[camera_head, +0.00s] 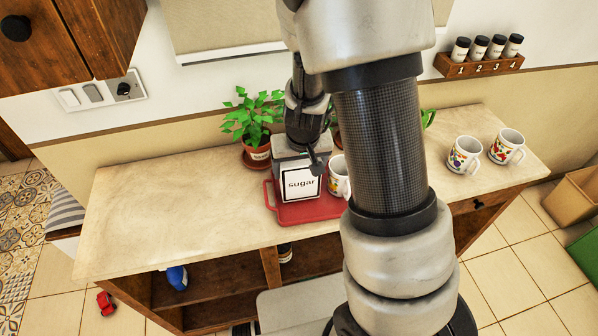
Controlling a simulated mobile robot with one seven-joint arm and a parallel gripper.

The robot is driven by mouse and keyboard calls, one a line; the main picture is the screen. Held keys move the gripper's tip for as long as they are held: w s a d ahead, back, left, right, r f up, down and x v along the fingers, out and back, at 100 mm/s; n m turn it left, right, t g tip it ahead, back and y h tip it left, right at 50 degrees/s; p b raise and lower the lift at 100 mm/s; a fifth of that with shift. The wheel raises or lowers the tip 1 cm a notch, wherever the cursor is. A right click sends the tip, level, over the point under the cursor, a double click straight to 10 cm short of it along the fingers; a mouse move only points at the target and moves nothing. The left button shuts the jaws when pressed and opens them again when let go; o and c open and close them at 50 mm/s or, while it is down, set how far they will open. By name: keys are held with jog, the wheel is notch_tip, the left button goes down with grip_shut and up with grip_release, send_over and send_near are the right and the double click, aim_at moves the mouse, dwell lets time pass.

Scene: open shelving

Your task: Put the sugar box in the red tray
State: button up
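The sugar box (300,185) is a grey box with a white label reading "sugar". It appears upright on or just above the red tray (310,211); I cannot tell whether it touches the tray. The tray lies on the countertop, its right part hidden behind my arm. My gripper (300,150) is over the top of the box, pointing down, with a dark finger showing at the box's upper right. The other finger and any gap between them are hidden or too small to make out.
A mug (338,178) stands close right of the box, partly behind my arm. A potted plant (255,150) is behind the box. Two mugs (464,156) (507,147) stand at the right. A spice rack (480,64) hangs on the wall. The countertop's left part (170,215) is clear.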

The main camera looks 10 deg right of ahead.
jog(key=shift+f, duration=0.35)
jog(key=shift+f, duration=0.25)
jog(key=o, duration=1.2)
